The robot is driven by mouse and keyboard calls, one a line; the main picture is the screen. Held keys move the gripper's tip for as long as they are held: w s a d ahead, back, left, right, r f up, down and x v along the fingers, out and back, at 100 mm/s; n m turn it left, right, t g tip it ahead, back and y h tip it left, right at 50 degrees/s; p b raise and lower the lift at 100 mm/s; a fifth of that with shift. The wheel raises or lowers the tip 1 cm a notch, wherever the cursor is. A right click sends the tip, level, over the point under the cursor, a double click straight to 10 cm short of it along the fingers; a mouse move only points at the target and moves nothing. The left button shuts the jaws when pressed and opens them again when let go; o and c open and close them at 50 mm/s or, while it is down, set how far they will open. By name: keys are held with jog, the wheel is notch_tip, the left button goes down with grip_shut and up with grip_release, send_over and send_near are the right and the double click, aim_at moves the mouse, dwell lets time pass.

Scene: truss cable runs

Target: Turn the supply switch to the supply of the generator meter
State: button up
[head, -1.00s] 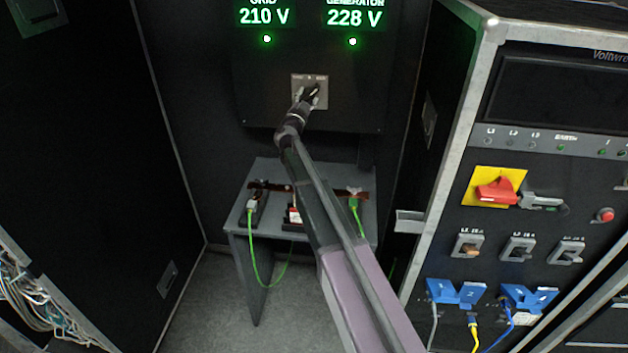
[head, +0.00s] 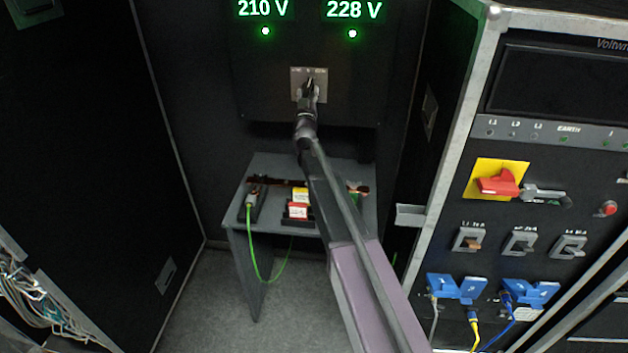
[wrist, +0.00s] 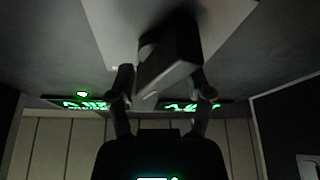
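The supply switch is a dark knob on a light grey plate (head: 322,86), on the dark wall panel below the two meters. The generator meter (head: 354,11), at right, reads 228 V; the grid meter (head: 263,9), at left, reads 210 V. In the head view my gripper (head: 308,86) is at the plate and covers most of the knob. In the wrist view the knob (wrist: 168,68) sits turned between my gripper's fingers (wrist: 163,85), which are spread wide. A small gap shows at the left finger; contact at the right finger is unclear. The knob's setting is hard to read.
A small grey table (head: 262,170) stands below the panel with items and a green cable (head: 250,240). A rack at right carries a red rotary switch (head: 497,183), several breakers and blue sockets (head: 455,288). A dark cabinet stands at left. Lamps under both meters are green.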

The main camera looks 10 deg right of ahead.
jog(key=s+a+f+n+g+y, duration=0.1)
jog(key=s+f+n+g+y, duration=0.1)
jog(key=s+f+g, duration=0.3)
jog(key=s+a+f+n+g+y+p, duration=0.1)
jog(key=s+f+n+g+y, duration=0.2)
jog(key=s+f, duration=0.9)
jog(key=shift+s+a+f+g+y, duration=0.2)
jog(key=shift+s+g+y, duration=0.3)
jog(key=shift+s+g, duration=1.9)
jog(key=shift+s+t, duration=0.65)
jog(key=shift+t, duration=0.05)
